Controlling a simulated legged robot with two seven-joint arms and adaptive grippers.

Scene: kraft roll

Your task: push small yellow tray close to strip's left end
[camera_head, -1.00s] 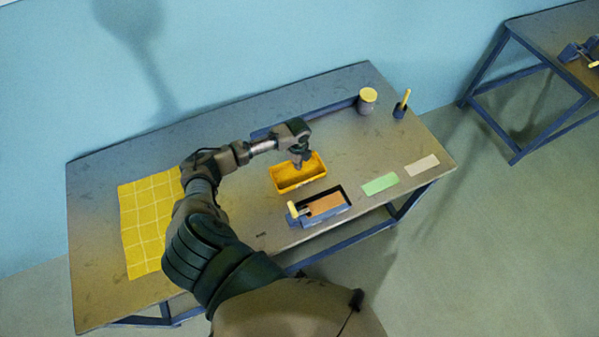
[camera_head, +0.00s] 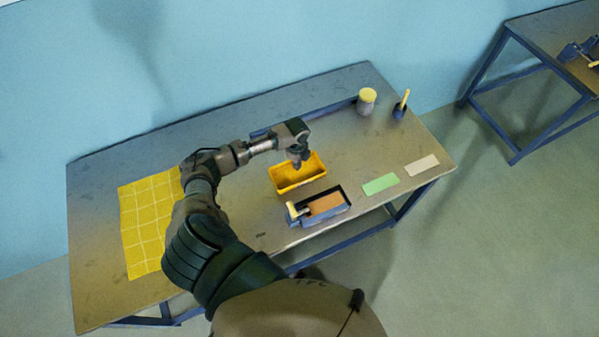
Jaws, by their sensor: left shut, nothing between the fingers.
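The small yellow tray (camera_head: 298,184) sits on the table, right of its middle. My left gripper (camera_head: 298,163) is shut and points down at the tray's far side. Its fingertips overlap the far rim in the picture; I cannot tell whether they touch it. A dark blue strip (camera_head: 335,108) lies along the back of the table, behind the tray. My right gripper does not show.
A blue-edged box with a brown sheet (camera_head: 325,205) stands at the front edge. Green (camera_head: 381,184) and beige (camera_head: 422,166) cards lie to the right. A yellow-topped jar (camera_head: 366,103) and a dark cup (camera_head: 400,108) stand at the back right. A yellow gridded cloth (camera_head: 146,226) lies left.

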